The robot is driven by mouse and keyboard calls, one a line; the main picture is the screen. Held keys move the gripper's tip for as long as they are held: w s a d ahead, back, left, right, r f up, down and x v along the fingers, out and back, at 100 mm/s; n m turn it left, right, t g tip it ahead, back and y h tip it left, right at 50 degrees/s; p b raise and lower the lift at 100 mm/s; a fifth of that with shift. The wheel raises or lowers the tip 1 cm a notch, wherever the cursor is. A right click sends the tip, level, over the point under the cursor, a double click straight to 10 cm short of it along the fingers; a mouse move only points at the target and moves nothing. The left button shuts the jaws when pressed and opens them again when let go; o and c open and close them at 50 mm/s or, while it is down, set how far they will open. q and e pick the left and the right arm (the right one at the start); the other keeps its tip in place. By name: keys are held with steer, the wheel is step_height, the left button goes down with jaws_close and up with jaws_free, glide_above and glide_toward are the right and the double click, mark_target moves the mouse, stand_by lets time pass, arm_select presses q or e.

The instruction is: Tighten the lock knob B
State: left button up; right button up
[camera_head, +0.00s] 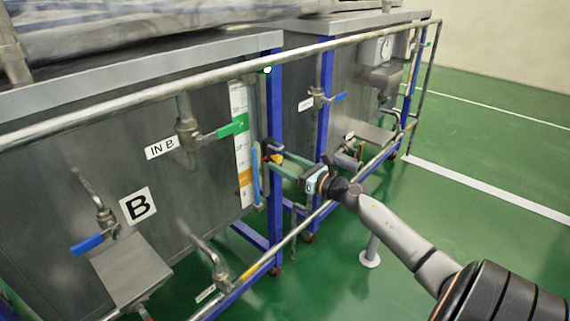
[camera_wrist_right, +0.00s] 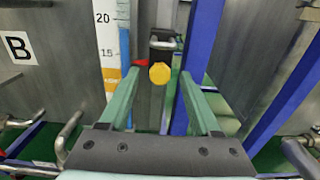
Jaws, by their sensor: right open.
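The lock knob is a yellow round knob (camera_wrist_right: 159,73) in the right wrist view, beside a small red part (camera_wrist_right: 140,62). In the head view the yellow knob (camera_head: 277,158) shows small, next to the blue post. My right gripper (camera_wrist_right: 156,80) is open, with its two green fingers apart and the yellow knob between their tips in the picture. I cannot tell whether the fingers touch it. My left gripper is not in view.
The tank panel carries a B label (camera_head: 138,205) and a level scale (camera_head: 241,140). A long metal rail (camera_head: 150,93) runs in front, and a blue post (camera_head: 274,110) stands close to the knob. Green-handled (camera_head: 233,128) and blue-handled (camera_head: 87,243) valves stick out. Green floor is clear at right.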

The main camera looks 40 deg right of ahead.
steer(key=shift+c, duration=0.2)
jaws_close()
stand_by(0.3)
